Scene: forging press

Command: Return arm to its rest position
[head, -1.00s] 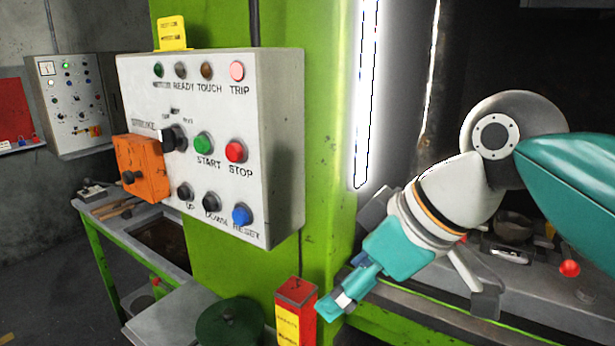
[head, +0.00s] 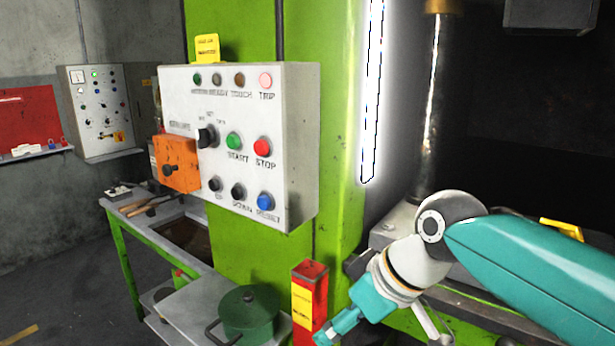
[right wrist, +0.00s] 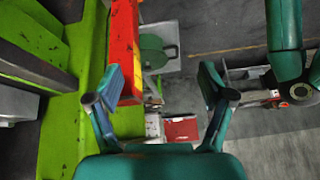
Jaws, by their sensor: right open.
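My right arm comes in from the right in the head view. Its teal gripper (head: 338,328) is low, just right of the red post with the yellow label (head: 309,290). In the right wrist view the two fingers of the right gripper (right wrist: 160,85) are spread apart with nothing between them. The red post (right wrist: 125,45) shows beside the left finger there; I cannot tell whether they touch. The control panel (head: 300,140) with its lamps and buttons is up and left of the gripper, clear of it. My left gripper is not in the head view.
A green press column (head: 340,220) stands behind the panel. A green lidded pot (head: 250,312) sits on a grey shelf left of the red post. A bench with tools (head: 135,230) and a wall control box (head: 98,110) are farther left. Grey floor lies open at lower left.

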